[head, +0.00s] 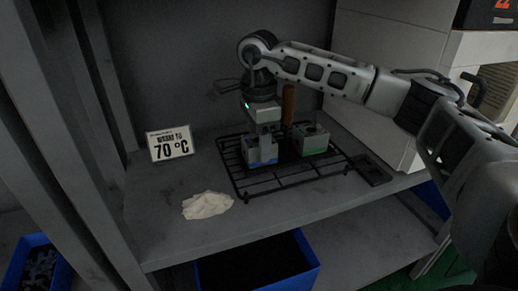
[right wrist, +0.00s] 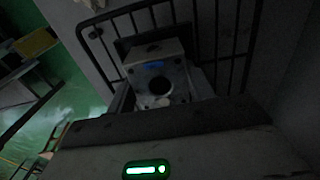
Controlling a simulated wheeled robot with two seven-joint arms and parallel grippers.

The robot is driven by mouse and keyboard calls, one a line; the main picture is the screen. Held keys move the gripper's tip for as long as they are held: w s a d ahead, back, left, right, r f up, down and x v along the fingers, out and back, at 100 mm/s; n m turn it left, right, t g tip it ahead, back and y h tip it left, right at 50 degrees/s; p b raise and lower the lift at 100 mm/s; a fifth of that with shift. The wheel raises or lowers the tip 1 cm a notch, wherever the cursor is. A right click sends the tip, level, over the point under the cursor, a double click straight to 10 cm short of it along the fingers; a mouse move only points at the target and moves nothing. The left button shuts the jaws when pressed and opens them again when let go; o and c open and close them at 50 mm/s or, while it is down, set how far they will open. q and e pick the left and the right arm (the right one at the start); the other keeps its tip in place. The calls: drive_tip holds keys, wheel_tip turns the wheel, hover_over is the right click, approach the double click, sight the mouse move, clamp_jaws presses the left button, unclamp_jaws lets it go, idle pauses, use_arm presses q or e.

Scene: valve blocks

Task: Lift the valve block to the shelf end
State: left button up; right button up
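A grey valve block with a blue lower band (head: 262,161) sits on a black wire rack (head: 236,180) on the grey shelf. A second grey block with a green lower band (head: 314,146) stands to its right on the rack. My right gripper (head: 262,138) points down directly over the blue-banded block. Its fingers are hard to tell from the block, so its opening and grip are unclear. In the right wrist view a grey block with a round dark hole (right wrist: 158,84) shows just beyond the gripper body. My left gripper is out of view.
A "70 °C" sign (head: 171,144) stands left of the rack, and a crumpled pale cloth (head: 207,205) lies in front of it. A brown upright handle (head: 288,104) rises behind the blocks. A small dark tray (head: 371,171) lies right of the rack. Blue bins (head: 292,277) sit below.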

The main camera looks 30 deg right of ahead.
drive_tip(key=c, duration=0.4)
drive_tip(key=shift+r, duration=0.1)
